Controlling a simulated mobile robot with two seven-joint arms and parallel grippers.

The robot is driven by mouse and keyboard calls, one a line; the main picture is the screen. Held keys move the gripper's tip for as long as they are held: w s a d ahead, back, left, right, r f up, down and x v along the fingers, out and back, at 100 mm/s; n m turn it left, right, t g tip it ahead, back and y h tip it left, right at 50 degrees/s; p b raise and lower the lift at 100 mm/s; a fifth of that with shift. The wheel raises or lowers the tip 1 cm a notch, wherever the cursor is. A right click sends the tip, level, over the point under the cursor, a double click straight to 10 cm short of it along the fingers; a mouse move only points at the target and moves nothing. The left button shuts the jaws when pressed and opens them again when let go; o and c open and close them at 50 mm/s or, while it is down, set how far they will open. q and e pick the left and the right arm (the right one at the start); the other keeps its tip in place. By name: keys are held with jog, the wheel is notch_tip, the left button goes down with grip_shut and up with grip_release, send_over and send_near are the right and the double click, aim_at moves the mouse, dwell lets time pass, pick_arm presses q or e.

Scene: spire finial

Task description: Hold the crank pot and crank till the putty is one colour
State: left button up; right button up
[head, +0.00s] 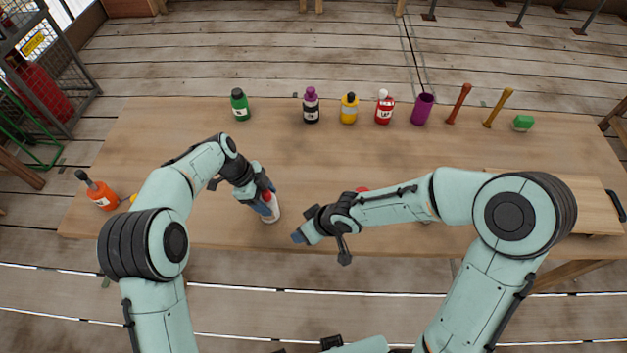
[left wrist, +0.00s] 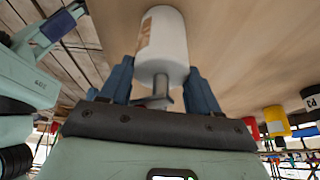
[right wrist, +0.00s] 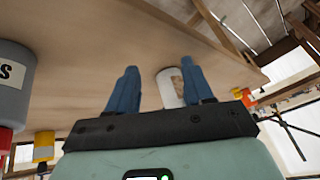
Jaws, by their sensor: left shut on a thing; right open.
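The crank pot (head: 273,212) is a white cylinder standing near the table's front edge, left of centre in the head view. My left gripper (head: 262,205) is shut on it. In the left wrist view the pot (left wrist: 163,42) has a tan label and a grey metal shaft between the blue fingers. A small red part shows at the gripper in the head view. My right gripper (head: 299,237) is open and empty, right of the pot and apart from it. The right wrist view shows the pot (right wrist: 170,88) beyond the fingers. The putty inside is hidden.
On the wooden table (head: 210,160), green (head: 240,105), purple-capped (head: 311,106), yellow (head: 349,109) and red (head: 384,108) bottles stand at the back. A purple cup (head: 422,109) and a green block (head: 523,123) are further right. An orange bottle (head: 101,195) is at left. Mid-table is clear.

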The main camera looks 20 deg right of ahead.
jog(key=w+d+r+m+t, duration=0.1)
jog(key=w+r+m, duration=0.1)
jog(key=r+m, duration=0.2)
jog(key=w+d+r+m+t, duration=0.1)
jog(key=r+m, duration=0.3)
jog(key=r, duration=0.6)
jog(key=shift+w+d+r+m+t+h, duration=0.3)
jog(key=shift+w+d+r+t+h, duration=0.1)
dwell(0.9)
